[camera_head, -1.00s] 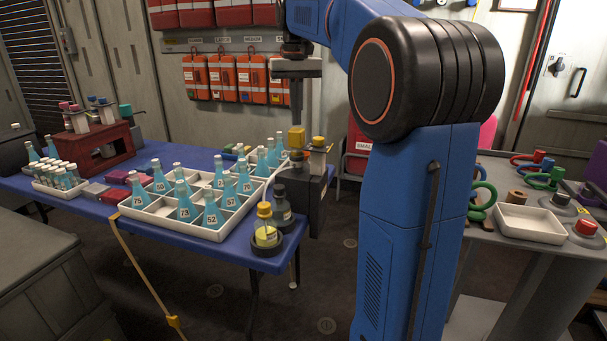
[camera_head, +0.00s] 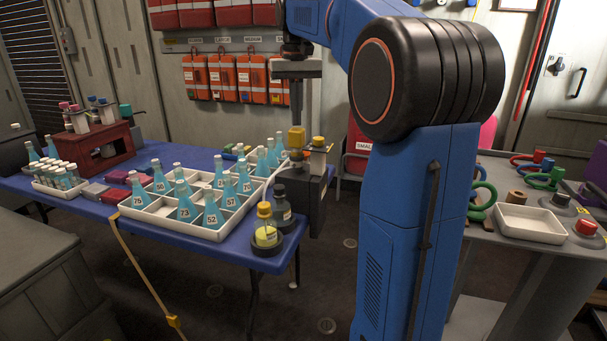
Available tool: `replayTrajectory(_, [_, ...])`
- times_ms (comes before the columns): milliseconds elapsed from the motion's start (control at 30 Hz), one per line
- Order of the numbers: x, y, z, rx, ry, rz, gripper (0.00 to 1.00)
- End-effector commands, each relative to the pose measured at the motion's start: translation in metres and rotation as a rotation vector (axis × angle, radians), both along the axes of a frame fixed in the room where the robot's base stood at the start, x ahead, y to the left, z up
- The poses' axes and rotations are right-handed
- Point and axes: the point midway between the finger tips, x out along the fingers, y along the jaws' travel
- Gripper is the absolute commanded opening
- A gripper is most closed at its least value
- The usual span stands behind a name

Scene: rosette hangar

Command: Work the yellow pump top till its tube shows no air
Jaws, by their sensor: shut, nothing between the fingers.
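My gripper (camera_head: 296,122) points straight down and is shut, with nothing between its fingers. Its tips are at the top of the yellow pump top (camera_head: 297,138) and seem to touch it. The pump top stands on a dark grey block (camera_head: 312,203) at the right end of the blue table. A second, smaller yellow cap (camera_head: 319,141) is just right of it, on a pale vessel.
A white divided tray (camera_head: 160,223) with several blue-liquid flasks stands left of the pump. A yellow-capped bottle (camera_head: 265,228) and a dark bottle (camera_head: 281,207) stand close in front. A grey bench (camera_head: 497,257) with a white tray is at the right.

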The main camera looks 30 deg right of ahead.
Motion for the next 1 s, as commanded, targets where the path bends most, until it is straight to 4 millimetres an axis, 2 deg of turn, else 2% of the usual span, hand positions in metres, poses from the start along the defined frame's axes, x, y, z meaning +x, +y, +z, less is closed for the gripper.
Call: replayTrajectory(1000, [0.0,0.0,-0.025,0.001,0.002,0.0,0.0])
